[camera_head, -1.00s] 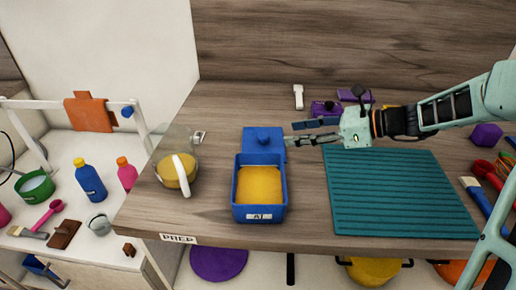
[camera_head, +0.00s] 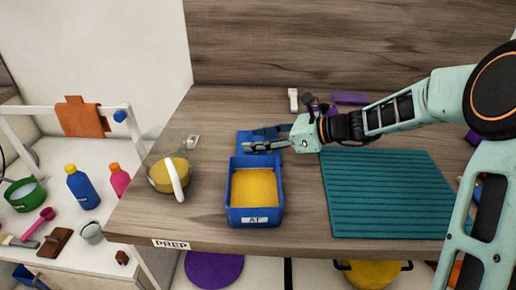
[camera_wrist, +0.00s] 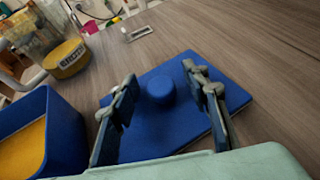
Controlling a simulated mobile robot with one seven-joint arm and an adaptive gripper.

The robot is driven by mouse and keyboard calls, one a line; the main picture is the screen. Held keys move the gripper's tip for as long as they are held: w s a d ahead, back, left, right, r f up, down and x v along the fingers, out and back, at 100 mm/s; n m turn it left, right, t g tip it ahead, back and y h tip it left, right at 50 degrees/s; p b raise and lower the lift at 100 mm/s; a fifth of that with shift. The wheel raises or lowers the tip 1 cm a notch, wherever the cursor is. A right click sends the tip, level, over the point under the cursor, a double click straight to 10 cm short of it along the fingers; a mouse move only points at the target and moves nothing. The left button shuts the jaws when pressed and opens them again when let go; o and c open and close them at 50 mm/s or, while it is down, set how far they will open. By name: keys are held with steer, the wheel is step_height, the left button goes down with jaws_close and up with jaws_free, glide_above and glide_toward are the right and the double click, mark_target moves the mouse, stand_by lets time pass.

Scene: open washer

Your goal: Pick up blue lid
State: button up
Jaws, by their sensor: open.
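The blue lid (camera_wrist: 153,134) is a flat square with a round knob (camera_wrist: 160,89) on top. It lies on the wooden table just behind the blue box. In the head view the lid (camera_head: 243,138) is partly hidden by my gripper (camera_head: 252,139). My gripper is open above the lid. In the wrist view its two fingers (camera_wrist: 165,108) stand on either side of the knob, with gaps showing between knob and fingers. The blue box (camera_head: 255,217) is open, labelled, and holds something yellow; its side also shows in the wrist view (camera_wrist: 66,133).
A clear pitcher (camera_head: 176,178) with yellow contents and a white handle stands left of the box. A teal ridged mat (camera_head: 385,195) lies to the right. Purple items (camera_head: 350,98) and a white object (camera_head: 293,100) lie behind my gripper. Bare table shows at front left.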

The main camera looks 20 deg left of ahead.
jaws_close()
steer(key=shift+r, duration=0.15)
